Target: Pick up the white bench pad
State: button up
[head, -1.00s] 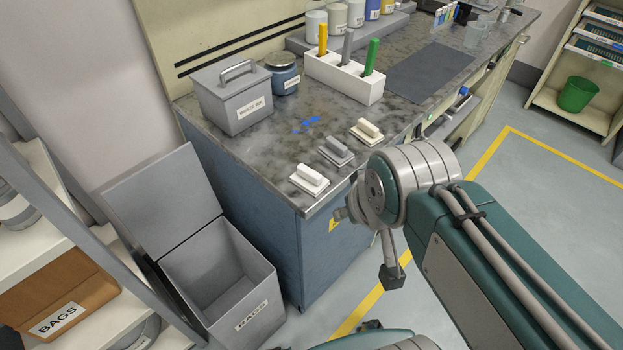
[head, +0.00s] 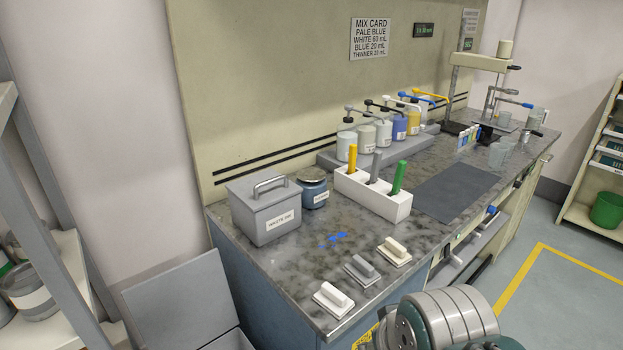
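The white bench pad (head: 333,298) lies flat on the near front corner of the grey mottled bench top (head: 290,275), its raised handle bar upward. A grey pad (head: 362,269) lies just behind it to the right, and a cream pad (head: 394,251) lies beyond that, along the bench's front edge. Nothing touches the white pad. Part of my arm shows at the bottom, right of the white pad and in front of the bench. My gripper is out of view.
A blue spill (head: 335,239) marks the bench behind the pads. A grey waste ink box (head: 265,208), a blue-grey jar (head: 314,193) and a white holder (head: 372,196) with yellow, grey and green tools stand farther back. An open grey bin (head: 185,310) stands at lower left.

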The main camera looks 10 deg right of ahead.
aim_at(330, 299)
jog(key=i+l+u, duration=0.15)
jog(key=l, duration=0.2)
jog(key=i+l+u, duration=0.15)
jog(key=l, duration=0.2)
jog(key=i+l+u, duration=0.15)
jog(key=l, duration=0.2)
